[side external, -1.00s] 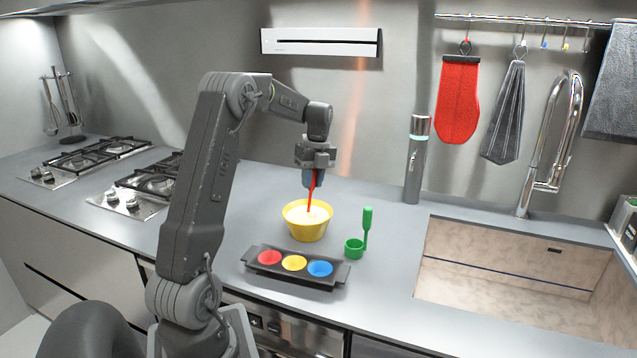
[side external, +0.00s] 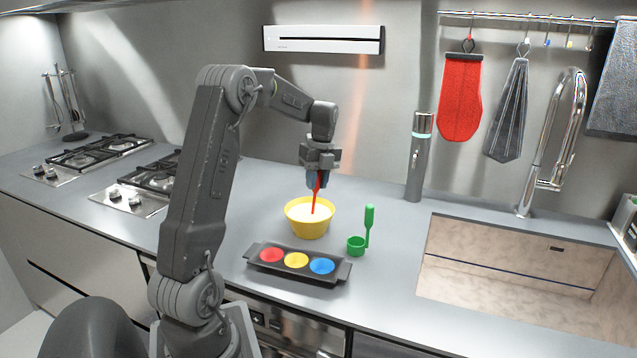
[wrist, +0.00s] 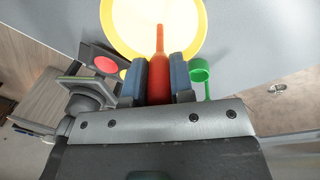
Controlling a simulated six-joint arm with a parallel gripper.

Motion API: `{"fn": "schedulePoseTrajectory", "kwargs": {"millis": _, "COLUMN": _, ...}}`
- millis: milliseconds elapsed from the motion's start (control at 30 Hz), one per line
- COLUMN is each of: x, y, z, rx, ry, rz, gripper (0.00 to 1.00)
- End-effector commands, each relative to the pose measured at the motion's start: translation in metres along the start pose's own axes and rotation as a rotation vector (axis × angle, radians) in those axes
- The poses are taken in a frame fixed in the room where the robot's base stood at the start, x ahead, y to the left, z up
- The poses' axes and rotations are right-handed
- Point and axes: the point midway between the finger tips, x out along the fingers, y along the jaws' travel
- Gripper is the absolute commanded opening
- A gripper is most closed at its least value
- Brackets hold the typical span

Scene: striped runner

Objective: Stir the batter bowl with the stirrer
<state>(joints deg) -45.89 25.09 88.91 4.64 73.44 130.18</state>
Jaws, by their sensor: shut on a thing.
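The yellow batter bowl (side external: 308,226) stands on the counter behind the dark tray, with pale batter (side external: 311,211) in it. It also shows at the top of the wrist view (wrist: 195,40). My gripper (side external: 318,182) is above the bowl and is shut on the red stirrer (side external: 316,194). The stirrer points down, slightly tilted, and its lower end is hidden in the batter. In the wrist view, the stirrer (wrist: 159,65) sits between my two blue-grey fingers (wrist: 160,80) and reaches into the bowl.
A dark tray (side external: 341,272) with red, yellow and blue cups stands in front of the bowl. A green scoop (side external: 356,246) with an upright handle stands right of it. A grey cylinder (side external: 420,160) stands behind. The sink (side external: 500,265) opens at right; stove burners are at left.

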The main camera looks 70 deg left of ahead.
Motion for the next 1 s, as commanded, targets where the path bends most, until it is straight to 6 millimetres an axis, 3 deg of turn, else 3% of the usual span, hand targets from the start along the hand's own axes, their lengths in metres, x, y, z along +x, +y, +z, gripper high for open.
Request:
{"fn": "schedulePoseTrajectory", "kwargs": {"millis": 467, "x": -0.002, "y": 0.003, "z": 0.003, "rx": 0.000, "ry": -0.001, "rz": -0.001, "gripper": 0.00}}
{"fn": "schedulePoseTrajectory", "kwargs": {"millis": 1000, "x": -0.043, "y": 0.009, "z": 0.002, "rx": 0.001, "ry": -0.002, "rz": -0.002, "gripper": 0.00}}
